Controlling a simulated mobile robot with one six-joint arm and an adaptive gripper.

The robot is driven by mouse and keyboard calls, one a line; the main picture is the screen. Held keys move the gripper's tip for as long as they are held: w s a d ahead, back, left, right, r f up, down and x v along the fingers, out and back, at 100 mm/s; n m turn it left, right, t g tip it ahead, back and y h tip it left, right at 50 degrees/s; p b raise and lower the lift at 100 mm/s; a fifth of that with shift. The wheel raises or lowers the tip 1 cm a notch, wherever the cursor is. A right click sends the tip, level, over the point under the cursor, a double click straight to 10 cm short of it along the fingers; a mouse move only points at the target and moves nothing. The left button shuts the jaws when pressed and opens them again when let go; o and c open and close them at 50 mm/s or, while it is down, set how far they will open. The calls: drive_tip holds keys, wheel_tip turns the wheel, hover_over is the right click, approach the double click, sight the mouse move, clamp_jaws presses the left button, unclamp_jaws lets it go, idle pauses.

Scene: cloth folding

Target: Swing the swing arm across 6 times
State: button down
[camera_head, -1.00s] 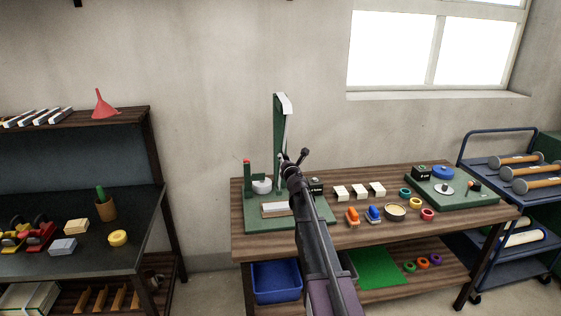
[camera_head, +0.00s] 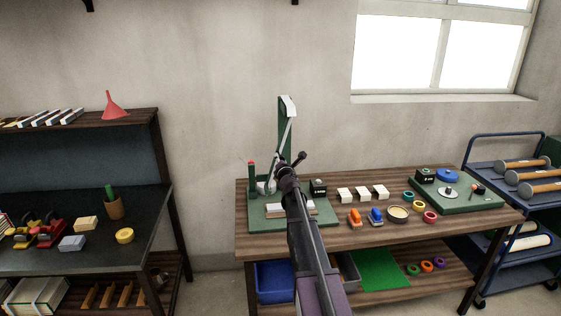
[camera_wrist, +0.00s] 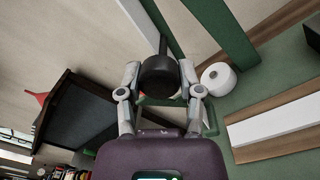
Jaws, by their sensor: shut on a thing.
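A green upright post (camera_head: 284,108) stands on a green base board (camera_head: 256,222) at the left end of the wooden bench. A thin pale swing arm (camera_head: 286,137) hangs from its top and slants down to the left. In the wrist view, my gripper (camera_wrist: 160,78) is shut on a black round handle (camera_wrist: 158,68), with a finger on each side. In the head view, my own arm hides the handle and most of my gripper. A white roll (camera_wrist: 217,78) lies close to the right finger in the wrist view.
A short green post with a red top (camera_head: 252,178) stands left of the swing arm. A pale strip on a wooden block (camera_wrist: 280,122) lies on the board. White blocks (camera_head: 363,192) and coloured parts fill the bench to the right.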

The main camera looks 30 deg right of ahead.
drive_tip(key=shift+w+a+r, duration=0.1)
drive_tip(key=shift+w+a, duration=0.15)
drive_tip(key=shift+a, duration=0.05)
drive_tip(key=shift+c, duration=1.3)
unclamp_jaws()
drive_tip(key=shift+s+d, duration=0.1)
drive_tip(key=shift+d, duration=0.05)
drive_tip(key=shift+s, duration=0.15)
